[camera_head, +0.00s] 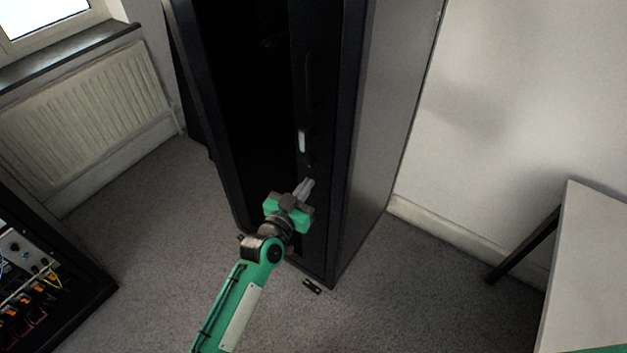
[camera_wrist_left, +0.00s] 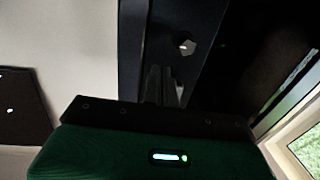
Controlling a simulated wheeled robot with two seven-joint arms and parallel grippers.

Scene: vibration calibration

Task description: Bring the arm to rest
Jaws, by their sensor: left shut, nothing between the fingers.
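My left gripper (camera_head: 307,186) is at the end of the green arm in the middle of the head view. Its fingers are shut with nothing between them and point up toward the front of a tall black cabinet (camera_head: 333,230). The cabinet has a light handle (camera_head: 303,140) just above the fingertips in the picture. In the left wrist view the shut fingers (camera_wrist_left: 162,85) show beyond the green gripper body, with a pale knob-like part (camera_wrist_left: 187,47) on the dark cabinet beyond them. I cannot tell whether the fingers touch the cabinet. My right gripper is not in view.
A white table (camera_head: 590,260) stands at the right. A rack with wiring (camera_head: 25,270) is at the lower left, and a radiator (camera_head: 85,105) is under the window. Carpet left of the arm is clear.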

